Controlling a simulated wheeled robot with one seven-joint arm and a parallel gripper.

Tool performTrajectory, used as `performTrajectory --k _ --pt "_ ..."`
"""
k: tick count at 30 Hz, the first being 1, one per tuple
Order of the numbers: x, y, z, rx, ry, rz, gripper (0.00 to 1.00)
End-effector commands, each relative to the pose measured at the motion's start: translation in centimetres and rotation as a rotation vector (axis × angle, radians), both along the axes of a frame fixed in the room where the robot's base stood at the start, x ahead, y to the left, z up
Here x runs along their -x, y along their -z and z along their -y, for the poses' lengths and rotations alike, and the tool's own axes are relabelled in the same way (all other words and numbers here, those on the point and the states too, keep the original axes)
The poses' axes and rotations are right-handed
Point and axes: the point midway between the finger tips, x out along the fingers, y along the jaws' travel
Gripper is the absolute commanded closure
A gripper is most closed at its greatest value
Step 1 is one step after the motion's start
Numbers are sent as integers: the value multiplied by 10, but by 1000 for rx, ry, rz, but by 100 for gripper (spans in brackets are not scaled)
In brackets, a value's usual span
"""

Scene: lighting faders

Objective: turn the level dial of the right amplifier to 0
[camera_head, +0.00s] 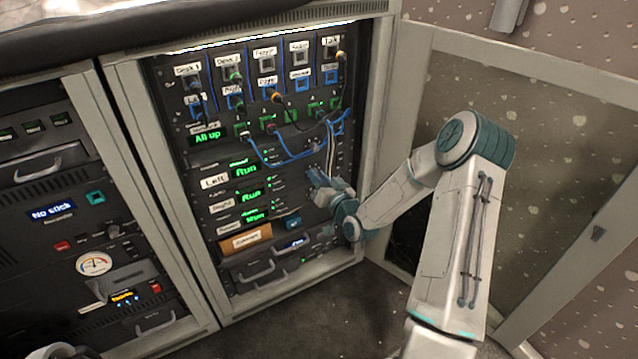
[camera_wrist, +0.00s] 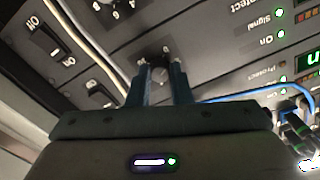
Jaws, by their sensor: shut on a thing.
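The right amplifier (camera_head: 221,206) is the rack unit with a white label and a green "Run" display, below the left amplifier (camera_head: 214,182). My gripper (camera_head: 313,176) is at the right end of its row in the head view, hiding the dial there. In the wrist view my gripper (camera_wrist: 160,68) is shut on a small dark round dial (camera_wrist: 160,75), one finger on each side. The dial matches the right amplifier's level dial by its row. Its pointer cannot be read between the fingers.
Another dial with numerals (camera_wrist: 103,4) sits at the top of the wrist view. Rocker switches (camera_wrist: 43,42) lie to the left. A pale cable and a blue cable (camera_wrist: 235,97) run close to the fingers. An open cabinet door (camera_head: 500,100) stands right of my arm.

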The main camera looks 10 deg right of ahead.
Motion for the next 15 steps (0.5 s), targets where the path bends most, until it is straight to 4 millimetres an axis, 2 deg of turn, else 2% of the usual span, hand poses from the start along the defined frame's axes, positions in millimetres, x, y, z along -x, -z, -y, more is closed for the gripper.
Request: performTrajectory --k 6,15 --pt "0 4 -1 179 -2 59 100" --pt "0 3 0 346 0 111 100"
